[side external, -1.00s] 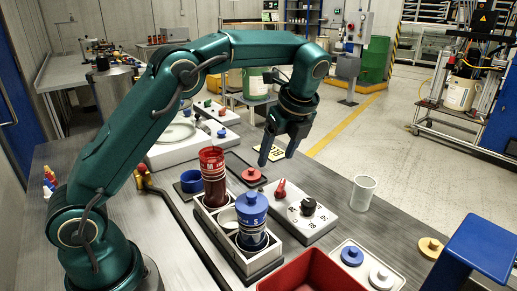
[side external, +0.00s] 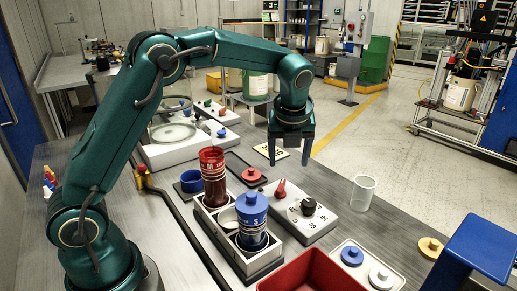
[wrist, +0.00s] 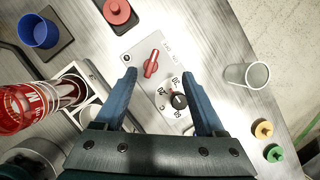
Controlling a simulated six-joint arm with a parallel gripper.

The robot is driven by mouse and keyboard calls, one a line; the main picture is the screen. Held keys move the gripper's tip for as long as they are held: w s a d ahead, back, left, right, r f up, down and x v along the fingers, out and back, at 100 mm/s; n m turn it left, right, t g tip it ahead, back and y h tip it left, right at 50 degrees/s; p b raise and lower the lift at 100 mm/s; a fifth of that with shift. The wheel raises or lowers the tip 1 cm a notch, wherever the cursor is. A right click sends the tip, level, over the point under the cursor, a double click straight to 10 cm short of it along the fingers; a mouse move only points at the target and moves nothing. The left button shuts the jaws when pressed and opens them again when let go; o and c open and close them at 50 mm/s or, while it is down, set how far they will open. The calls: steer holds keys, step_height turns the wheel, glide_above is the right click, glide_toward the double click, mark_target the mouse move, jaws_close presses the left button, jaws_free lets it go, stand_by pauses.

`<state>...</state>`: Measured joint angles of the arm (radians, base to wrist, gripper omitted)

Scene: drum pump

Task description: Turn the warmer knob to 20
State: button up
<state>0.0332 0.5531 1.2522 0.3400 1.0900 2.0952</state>
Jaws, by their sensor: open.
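The warmer panel (side external: 316,228) is a light grey box on the table with a red switch handle (side external: 280,188) and a black knob (side external: 308,206). In the wrist view the black knob (wrist: 179,101) has printed numbers around it, among them 20 and 50; its exact setting is too small to tell. The red handle (wrist: 151,63) lies up and left of it. My gripper (side external: 289,160) points straight down, open and empty, above and behind the panel. In the wrist view its blue fingers (wrist: 162,80) stand apart on either side of the panel, touching nothing.
A red tray (side external: 310,273) and a blue stand (side external: 481,246) are in front.

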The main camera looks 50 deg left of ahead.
mark_target(309, 202)
steer(key=d+f+m, duration=0.1)
steer(key=d, duration=0.1)
steer(key=s+d+f+m+h, duration=0.1)
steer(key=d+m, duration=0.1)
steer(key=d+f+m, duration=0.1)
steer(key=d, duration=0.2)
steer(key=shift+s+f+m+t+h, duration=0.15)
steer(key=shift+f+m+t+h, duration=0.15)
steer(key=shift+t, duration=0.1)
steer(key=shift+x, duration=2.3)
steer(key=shift+c, duration=0.4)
jaws_close()
steer(key=shift+d+n, duration=0.1)
steer(key=shift+n, duration=0.3)
steer(key=shift+d+n+g+y, duration=0.1)
steer(key=shift+n+g+y, duration=0.25)
steer(key=shift+n, duration=0.85)
steer(key=shift+n+g+y, duration=0.25)
steer(key=shift+n+y, duration=0.2)
steer(key=shift+n, duration=0.75)
